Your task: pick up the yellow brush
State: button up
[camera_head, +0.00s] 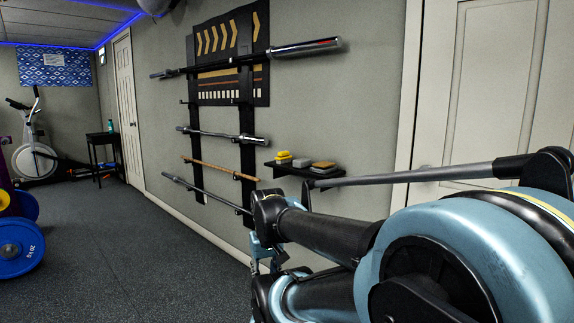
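A small yellow item (283,155) sits at the left end of a small black wall shelf (300,172). It looks like the yellow brush, with a yellow top and a darker band below, but it is too small to tell its bristles. A grey block and a brown-topped item stand to its right on the same shelf. My folded light-blue and black arm fills the lower right, in front of and below the shelf. I cannot make out the fingertips of my gripper. Nothing covers the yellow item.
Barbells (215,134) hang on a wall rack left of the shelf. A white door (490,85) is at the right. The dark floor (130,255) in the middle left is clear.

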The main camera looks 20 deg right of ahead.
aim_at(283, 157)
jog(key=z, duration=0.05)
jog(key=k, duration=0.15)
jog(key=z, duration=0.75)
jog(key=i, duration=0.95)
